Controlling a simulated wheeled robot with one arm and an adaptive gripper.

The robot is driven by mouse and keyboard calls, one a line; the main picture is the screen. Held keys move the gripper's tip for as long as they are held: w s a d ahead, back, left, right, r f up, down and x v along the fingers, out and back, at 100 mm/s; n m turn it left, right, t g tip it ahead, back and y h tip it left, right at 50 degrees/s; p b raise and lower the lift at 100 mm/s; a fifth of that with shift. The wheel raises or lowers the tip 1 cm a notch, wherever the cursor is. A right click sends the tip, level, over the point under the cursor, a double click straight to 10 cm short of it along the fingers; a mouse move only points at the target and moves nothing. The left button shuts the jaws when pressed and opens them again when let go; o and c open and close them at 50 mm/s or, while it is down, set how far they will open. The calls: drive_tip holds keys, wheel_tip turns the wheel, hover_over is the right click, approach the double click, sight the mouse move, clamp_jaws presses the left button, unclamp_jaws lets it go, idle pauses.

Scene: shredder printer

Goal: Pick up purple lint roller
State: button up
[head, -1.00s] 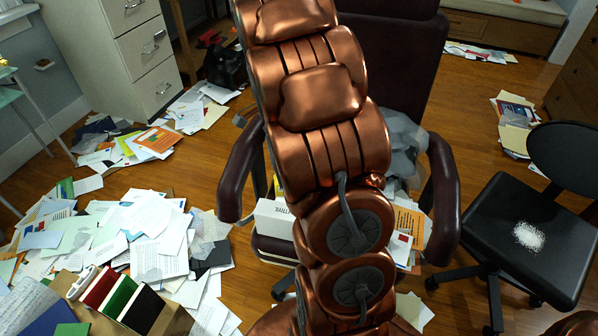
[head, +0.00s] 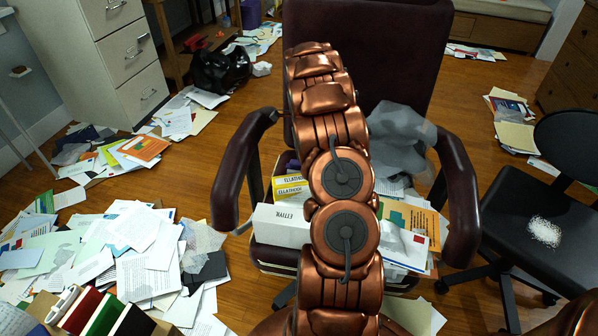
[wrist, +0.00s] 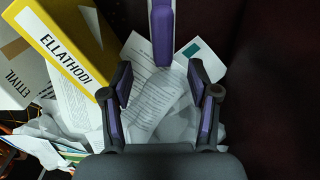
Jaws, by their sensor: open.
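The purple lint roller (wrist: 163,36) shows at the top middle of the wrist view as a long purple piece with pale edges. It stands out over white papers on the chair seat, and its upper part is cut off by the frame. My gripper (wrist: 159,78) is open and empty, with its two fingers apart. The roller's lower end is just beyond the gap between the fingertips, and contact cannot be told. In the head view my arm hides the gripper, and the roller cannot be clearly made out.
A yellow box (wrist: 68,42) stands close left of my fingers, with a white box (head: 281,226) beside it. The maroon chair (head: 365,50) has armrests on both sides and a grey crumpled thing (head: 397,140) on its right. Papers (head: 120,245) cover the floor at left.

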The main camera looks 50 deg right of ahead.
drive_tip(key=shift+d+f, duration=0.15)
drive_tip(key=shift+f, duration=1.25)
drive_tip(key=shift+w+f, duration=0.2)
drive_tip(key=shift+f, duration=1.05)
drive_tip(key=shift+w+f, duration=0.15)
drive_tip(key=shift+f, duration=1.1)
clamp_jaws()
